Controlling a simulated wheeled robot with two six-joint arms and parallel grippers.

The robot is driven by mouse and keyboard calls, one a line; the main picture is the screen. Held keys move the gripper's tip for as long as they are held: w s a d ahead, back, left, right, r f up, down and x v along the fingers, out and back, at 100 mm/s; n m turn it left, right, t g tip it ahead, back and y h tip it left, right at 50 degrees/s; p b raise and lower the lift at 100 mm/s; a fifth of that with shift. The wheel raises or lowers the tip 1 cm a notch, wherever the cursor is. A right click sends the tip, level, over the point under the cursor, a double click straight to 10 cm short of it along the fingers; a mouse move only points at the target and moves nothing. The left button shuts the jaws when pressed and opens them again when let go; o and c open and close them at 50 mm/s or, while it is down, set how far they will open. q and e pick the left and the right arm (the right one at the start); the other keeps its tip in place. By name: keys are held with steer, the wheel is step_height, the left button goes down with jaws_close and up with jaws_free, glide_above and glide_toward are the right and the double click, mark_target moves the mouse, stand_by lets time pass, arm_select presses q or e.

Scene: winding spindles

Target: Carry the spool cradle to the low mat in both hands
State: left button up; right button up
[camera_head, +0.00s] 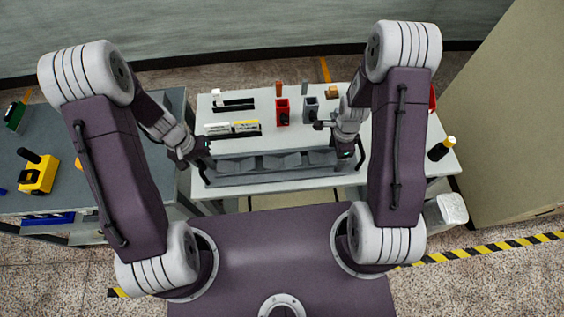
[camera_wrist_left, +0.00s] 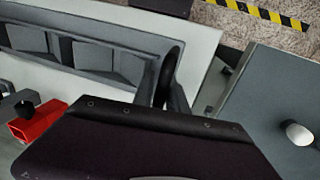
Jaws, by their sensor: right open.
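The spool cradle (camera_head: 262,181) is a long grey trough with a row of angled pockets, lying along the near edge of the white table. In the left wrist view its pockets (camera_wrist_left: 97,57) and a black end handle (camera_wrist_left: 169,72) show. My left gripper (camera_head: 206,160) is at the cradle's left end, with its fingers beside that handle. Whether they are closed on it I cannot tell. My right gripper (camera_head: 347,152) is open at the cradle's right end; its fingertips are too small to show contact. I cannot make out a low mat.
Red (camera_head: 282,112) and grey (camera_head: 310,110) holders and a black rack (camera_head: 233,130) stand behind the cradle on the white table (camera_head: 240,193). A black bottle (camera_head: 441,149) stands at its right. A grey bench (camera_head: 90,150) with a yellow block (camera_head: 38,178) is at the left.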

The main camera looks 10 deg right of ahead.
arm_select(q)
jaws_close()
arm_select(e)
steer(key=c, duration=0.4)
jaws_close()
arm_select(q)
steer(key=shift+r, duration=0.1)
arm_select(e)
steer(key=shift+w+r, duration=0.1)
